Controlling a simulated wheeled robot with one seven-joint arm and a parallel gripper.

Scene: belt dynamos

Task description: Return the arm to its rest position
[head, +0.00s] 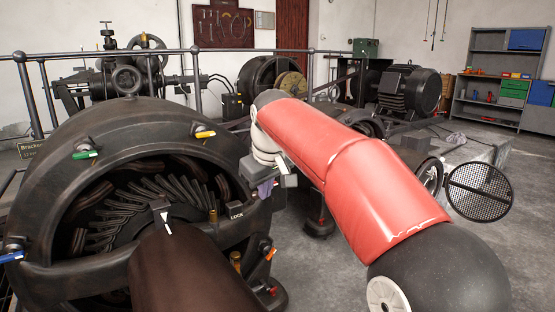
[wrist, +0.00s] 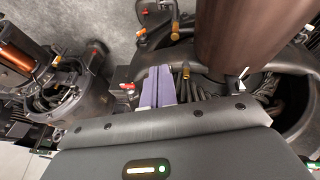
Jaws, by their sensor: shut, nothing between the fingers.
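My gripper (head: 265,188) hangs at the far end of my red arm, in front of the right side of the large black dynamo (head: 65,148). It points downward. In the wrist view my gripper (wrist: 158,72) shows as two purple fingers lying side by side, shut with nothing between them. The dynamo's ring and dark windings (wrist: 270,85) lie beyond the fingers in that view. My arm is stretched out from the lower right over the machine area. I cannot tell whether the fingertips touch the dynamo.
A brown cylinder (head: 190,270) stands at the dynamo's front. Coloured handles, green (head: 86,155), yellow (head: 204,134) and blue (head: 12,256), stick out from its rim. A round mesh cover (head: 479,191) stands open at right. A grey motor (head: 408,90) is behind. Floor (head: 530,240) is clear at right.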

